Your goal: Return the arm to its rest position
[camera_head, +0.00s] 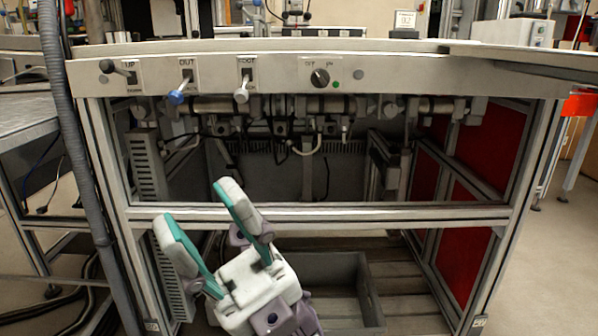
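My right gripper (196,204) is at the lower middle of the head view, in front of the machine frame. It has a white and purple body and two grey fingers with teal inner pads. The fingers are spread apart, point up and to the left, and hold nothing between them. The gripper sits below the level of the bench top, in front of the horizontal cross bar. Only the hand shows; the rest of my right arm is out of the picture. My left arm and gripper are not in view.
A metal workbench (430,75) spans the view, with switches and a knob (319,77) on its front panel. A cross bar (400,216) runs below. A grey crate (369,290) is on the lower shelf. A thick grey hose (75,170) hangs at the left.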

